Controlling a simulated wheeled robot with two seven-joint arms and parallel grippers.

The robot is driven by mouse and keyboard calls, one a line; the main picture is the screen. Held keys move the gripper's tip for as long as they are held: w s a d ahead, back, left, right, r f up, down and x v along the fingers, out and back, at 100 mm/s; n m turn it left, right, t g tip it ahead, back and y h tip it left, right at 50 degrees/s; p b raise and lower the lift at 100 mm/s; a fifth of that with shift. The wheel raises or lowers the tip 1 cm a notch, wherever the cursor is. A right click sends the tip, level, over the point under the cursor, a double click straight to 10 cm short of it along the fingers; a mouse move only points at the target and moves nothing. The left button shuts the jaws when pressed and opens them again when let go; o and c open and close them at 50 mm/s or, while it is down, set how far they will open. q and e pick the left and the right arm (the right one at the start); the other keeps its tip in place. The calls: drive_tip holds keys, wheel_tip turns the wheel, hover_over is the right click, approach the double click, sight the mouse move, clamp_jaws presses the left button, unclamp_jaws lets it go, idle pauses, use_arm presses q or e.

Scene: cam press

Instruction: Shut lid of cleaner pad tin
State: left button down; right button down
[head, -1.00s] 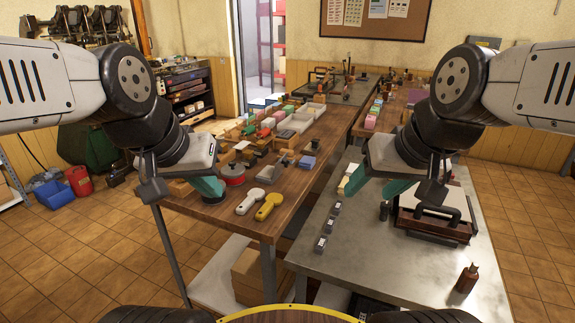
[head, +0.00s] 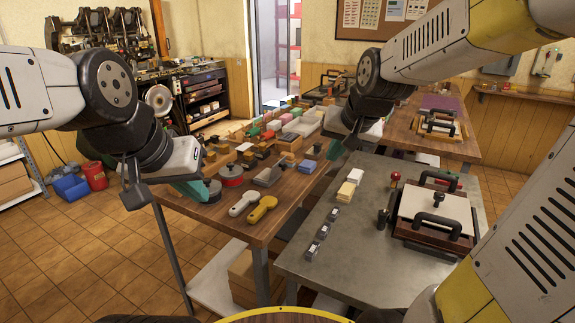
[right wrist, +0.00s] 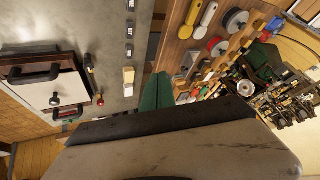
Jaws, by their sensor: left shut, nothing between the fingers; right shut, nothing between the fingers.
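On the wooden table, a round red tin (head: 231,179) with a darker top stands near the left edge. A round grey piece (head: 214,191) lies just left of it, partly hidden by my left gripper (head: 200,191). I cannot tell which is the cleaner pad tin or whether its lid is up. My left gripper is shut and empty, its teal fingers close beside the grey piece. My right gripper (head: 334,152) is shut and empty above the table's right side, away from both. The right wrist view shows the red piece (right wrist: 217,46) and grey disc (right wrist: 236,20).
White (head: 243,202) and yellow (head: 262,209) handled tools lie at the table's front. Several blocks and small parts crowd behind the tin. The grey metal bench (head: 350,255) at right holds a handled press (head: 433,212) and small blocks; its front is mostly clear.

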drive_tip(key=w+a+f+m, duration=0.1)
drive_tip(key=w+f, duration=0.5)
drive_tip(key=w, duration=0.2)
drive_tip(key=w+a+f+m, duration=0.1)
drive_tip(key=w+a+f, duration=0.1)
drive_tip(key=w+f, duration=0.5)
drive_tip(key=w+a+f+m, duration=0.1)
drive_tip(key=w+a+f, duration=0.1)
drive_tip(key=w+f, duration=0.4)
drive_tip(key=shift+w+a+f+t, duration=0.1)
drive_tip(key=shift+w+f+t, duration=0.1)
drive_tip(key=shift+w, duration=0.8)
drive_tip(key=shift+w+a+f+t, duration=0.1)
drive_tip(key=shift+w+f, duration=0.1)
drive_tip(key=shift+w, duration=0.75)
drive_tip(key=shift+w+a+r, duration=0.15)
drive_tip(key=shift+w+a, duration=0.2)
drive_tip(key=shift+a, duration=0.2)
drive_tip(key=shift+w+a+r, duration=0.1)
drive_tip(key=shift+w+a, duration=0.25)
drive_tip(key=shift+a, duration=0.2)
drive_tip(key=shift+w+a+r, duration=0.15)
drive_tip(key=shift+w+a, duration=0.25)
drive_tip(key=shift+a, duration=0.15)
drive_tip(key=shift+a+r, duration=0.1)
